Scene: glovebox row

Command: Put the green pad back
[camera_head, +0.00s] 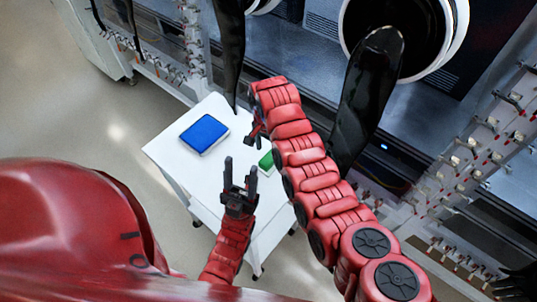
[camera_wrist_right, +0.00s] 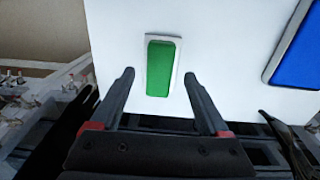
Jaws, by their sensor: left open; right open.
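The green pad (camera_head: 266,160), on a white backing, lies on the white table (camera_head: 165,149), partly hidden by my right arm in the head view. In the right wrist view the green pad (camera_wrist_right: 160,68) shows whole, ahead of and between the fingertips of my right gripper (camera_wrist_right: 160,76). The right gripper is open and holds nothing. In the head view the right gripper (camera_head: 255,134) is partly hidden behind its own arm, near the pad. My left gripper (camera_head: 240,165) is open and empty over the table, to the left of the green pad.
A blue pad (camera_head: 204,132) with a white base lies on the left part of the table; it also shows at the right of the wrist view (camera_wrist_right: 300,55). Black glovebox gloves (camera_head: 368,95) hang from round ports behind the table. The table's left front is clear.

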